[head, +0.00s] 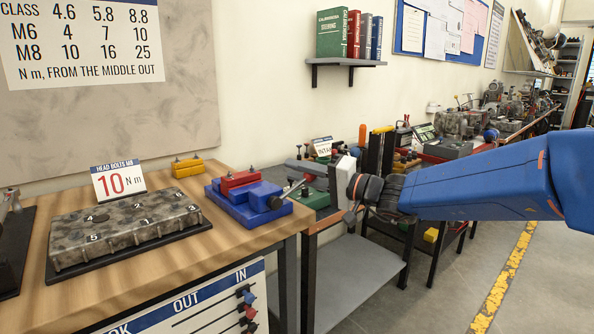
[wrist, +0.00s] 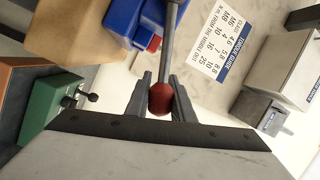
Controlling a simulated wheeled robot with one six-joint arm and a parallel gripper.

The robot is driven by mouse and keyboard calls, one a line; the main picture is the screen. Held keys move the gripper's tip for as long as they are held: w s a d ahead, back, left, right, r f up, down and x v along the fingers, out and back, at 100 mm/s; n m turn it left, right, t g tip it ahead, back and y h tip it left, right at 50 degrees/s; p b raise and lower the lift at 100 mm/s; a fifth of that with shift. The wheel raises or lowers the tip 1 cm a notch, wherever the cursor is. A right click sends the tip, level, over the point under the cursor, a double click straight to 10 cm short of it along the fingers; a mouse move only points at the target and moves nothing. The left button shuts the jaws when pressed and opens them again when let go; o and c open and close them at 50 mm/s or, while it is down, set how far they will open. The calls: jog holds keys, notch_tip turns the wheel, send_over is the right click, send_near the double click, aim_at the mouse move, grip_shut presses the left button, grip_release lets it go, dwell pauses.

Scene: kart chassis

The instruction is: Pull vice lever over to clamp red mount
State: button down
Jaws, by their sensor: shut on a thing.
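The blue vice (head: 262,211) stands at the right end of the wooden bench. The red mount (head: 239,181) sits in the vice, with its underside hidden. The vice lever (head: 290,193) is a thin grey rod slanting up and right from the vice towards my gripper. My gripper (head: 300,168) is to the right of the vice, past the bench end. In the wrist view the lever (wrist: 173,45) ends in a red knob (wrist: 161,98), and my gripper (wrist: 163,88) is shut on it. The vice (wrist: 126,20) and a bit of the red mount (wrist: 153,43) show beyond.
A grey engine head (head: 125,228) and a "10 Nm" sign (head: 119,181) are on the bench, with a yellow block (head: 187,167) behind. A green block (head: 312,196) lies beyond the bench on a neighbouring table. A wall shelf (head: 345,62) with books hangs above.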

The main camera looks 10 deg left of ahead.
jog(key=c, duration=1.6)
grip_release()
jog(key=shift+w+d+f, duration=0.1)
jog(key=shift+f, duration=0.4)
jog(key=shift+o, duration=0.3)
jog(key=shift+r, duration=0.1)
jog(key=shift+d, duration=0.1)
jog(key=r+v, duration=0.1)
jog(key=v, duration=1.6)
jog(key=shift+f, duration=0.3)
jog(key=shift+d, duration=0.1)
